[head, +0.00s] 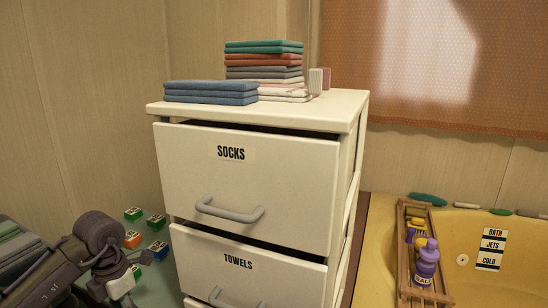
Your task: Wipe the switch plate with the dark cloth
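No switch plate can be made out for certain; a small white sign (489,249) reading BATH JETS COLD is on the yellow tub wall at right. No single dark cloth stands out. Dark grey folded cloths (264,73) lie within a stack on the white dresser. My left gripper (134,273) is low at left, in front of the dresser's left side and away from the sign. Its finger opening is unclear. My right gripper is out of view.
The dresser (250,165) has drawers marked SOCKS and TOWELS, slightly ajar. Blue folded cloths (211,93) lie on top. Small coloured boxes (156,222) sit near my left gripper. A wooden caddy (405,258) holding purple bottles (426,264) spans the tub (380,245).

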